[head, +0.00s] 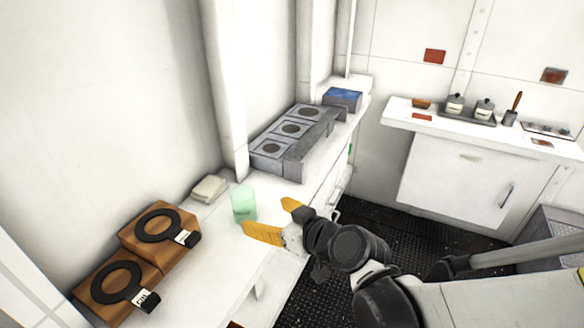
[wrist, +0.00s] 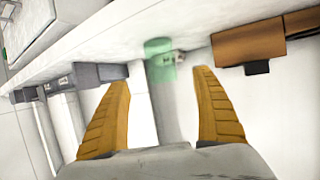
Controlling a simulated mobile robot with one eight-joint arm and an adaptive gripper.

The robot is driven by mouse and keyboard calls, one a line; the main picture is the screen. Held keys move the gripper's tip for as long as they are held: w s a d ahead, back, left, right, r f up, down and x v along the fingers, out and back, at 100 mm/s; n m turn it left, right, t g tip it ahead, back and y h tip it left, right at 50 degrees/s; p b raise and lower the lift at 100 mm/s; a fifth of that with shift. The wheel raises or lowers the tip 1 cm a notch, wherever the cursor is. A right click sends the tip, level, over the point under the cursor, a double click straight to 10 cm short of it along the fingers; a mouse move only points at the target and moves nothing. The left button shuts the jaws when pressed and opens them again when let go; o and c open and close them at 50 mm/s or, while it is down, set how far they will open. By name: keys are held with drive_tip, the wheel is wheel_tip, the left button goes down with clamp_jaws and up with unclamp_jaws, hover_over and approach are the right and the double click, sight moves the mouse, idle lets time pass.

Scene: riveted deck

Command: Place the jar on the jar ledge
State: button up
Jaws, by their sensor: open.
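A pale green translucent jar (head: 243,204) stands upright on the white counter (head: 212,240) along the left wall. In the wrist view the green jar (wrist: 159,66) appears ahead, in line with the gap between my fingers. My gripper (head: 268,218) has two yellow fingers, spread apart and empty, just to the right of the jar. The fingers also show in the wrist view (wrist: 160,76), with no contact on the jar visible. I cannot tell which surface is the jar ledge.
Wooden boxes with black rings (head: 160,228) stand left of the jar, and a small beige block (head: 209,189) lies behind it. A grey unit with round recesses (head: 291,130) and a blue box (head: 343,98) stand farther along. A second counter (head: 400,112) holds pots.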

sight(250, 209)
drive_tip(key=b+x, duration=0.1)
drive_tip(key=x, duration=0.4)
drive_tip(key=shift+a+b, duration=0.15)
drive_tip(key=shift+b, duration=0.15)
drive_tip(key=x, duration=0.2)
drive_tip(key=b+x, duration=0.1)
drive_tip(key=x, duration=0.1)
drive_tip(key=b+x, duration=0.1)
drive_tip(key=x, duration=0.1)
drive_tip(key=shift+w+r, duration=0.1)
drive_tip(key=shift+r, duration=0.3)
drive_tip(key=c, duration=1.4)
drive_tip(key=shift+c, duration=0.2)
drive_tip(key=shift+r, duration=0.1)
wheel_tip(250, 209, up, 5)
drive_tip(key=p, duration=0.2)
drive_tip(key=shift+p, duration=0.35)
drive_tip(key=d+r+p, duration=0.3)
drive_tip(key=d+r, duration=0.2)
drive_tip(key=d, duration=0.7)
drive_tip(key=d+f+m+t+h+b, duration=0.1)
drive_tip(key=d+f+m+h, duration=0.1)
drive_tip(key=d, duration=0.9)
drive_tip(key=d+f+m+t+h+b, duration=0.1)
drive_tip(key=d+f+m+t+h, duration=0.1)
drive_tip(key=d, duration=0.9)
wheel_tip(250, 209, down, 3)
drive_tip(key=shift+d+r+m+h, duration=0.1)
drive_tip(key=shift+d+m+h, duration=0.15)
drive_tip(key=shift+m+h, duration=0.5)
